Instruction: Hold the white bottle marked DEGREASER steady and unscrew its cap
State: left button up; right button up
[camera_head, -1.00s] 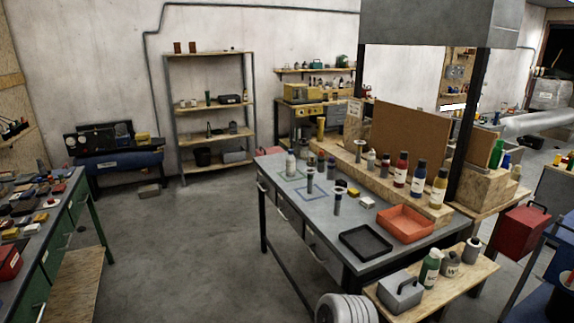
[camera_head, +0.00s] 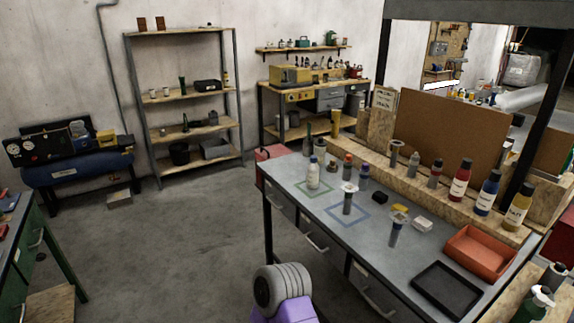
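The bottle is too small for me to read any lettering, so I cannot confirm the DEGREASER mark. Neither of my grippers is in view, and nothing touches the bottle.
Other small bottles stand close behind. An orange tray (camera_head: 479,254) and a black tray (camera_head: 448,290) sit at the right. Floor left of the bench is clear.

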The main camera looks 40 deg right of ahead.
aim_at(313, 170)
jog(key=z, duration=0.55)
jog(key=i, duration=1.95)
jog(key=z, duration=0.8)
